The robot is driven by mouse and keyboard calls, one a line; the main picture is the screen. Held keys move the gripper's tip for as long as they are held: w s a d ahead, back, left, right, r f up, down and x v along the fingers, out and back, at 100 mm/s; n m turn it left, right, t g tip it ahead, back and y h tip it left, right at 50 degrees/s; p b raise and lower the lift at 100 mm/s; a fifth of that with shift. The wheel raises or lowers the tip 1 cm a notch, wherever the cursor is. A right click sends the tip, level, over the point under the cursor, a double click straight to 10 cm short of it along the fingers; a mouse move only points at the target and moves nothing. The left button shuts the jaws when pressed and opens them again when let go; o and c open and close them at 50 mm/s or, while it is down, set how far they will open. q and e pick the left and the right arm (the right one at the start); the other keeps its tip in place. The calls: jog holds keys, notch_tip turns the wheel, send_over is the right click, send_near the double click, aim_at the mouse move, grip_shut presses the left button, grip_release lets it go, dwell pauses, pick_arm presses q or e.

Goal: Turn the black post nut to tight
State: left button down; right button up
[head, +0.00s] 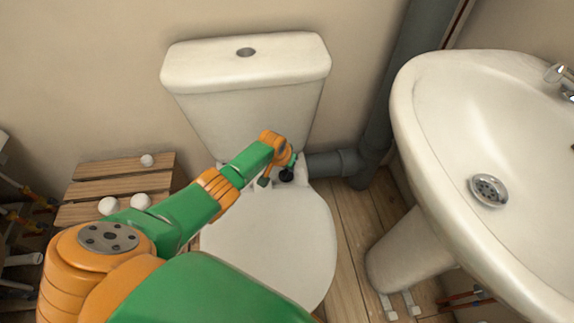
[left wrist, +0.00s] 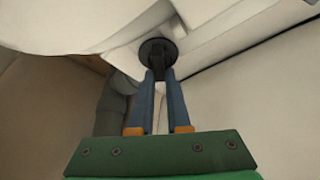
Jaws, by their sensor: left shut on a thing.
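The black post nut (left wrist: 158,52) shows in the left wrist view as a dark round disc with a narrower part below, under the white toilet's rear. My left gripper (left wrist: 158,76) has its two blue fingers on either side of that narrower part and is shut on it. In the head view the black nut (head: 287,175) is a small dark shape behind the toilet seat, at the end of my left arm. My left gripper (head: 280,167) is partly hidden there by its own wrist. The nut's thread is hidden. My right gripper is in neither view.
The toilet cistern (head: 246,100) rises behind the nut and the closed lid (head: 270,245) lies in front. A grey waste pipe (head: 335,163) runs close on the right. A sink (head: 450,130) stands farther right. A wooden crate (head: 112,170) with white balls is at left.

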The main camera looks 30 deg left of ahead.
pick_arm(q)
jog(key=shift+f+m+h, duration=0.1)
jog(key=shift+m+h, duration=0.2)
jog(key=shift+m, duration=0.6)
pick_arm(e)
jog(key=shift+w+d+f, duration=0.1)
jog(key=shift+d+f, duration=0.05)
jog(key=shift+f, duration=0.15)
pick_arm(q)
jog(key=shift+m, duration=0.3)
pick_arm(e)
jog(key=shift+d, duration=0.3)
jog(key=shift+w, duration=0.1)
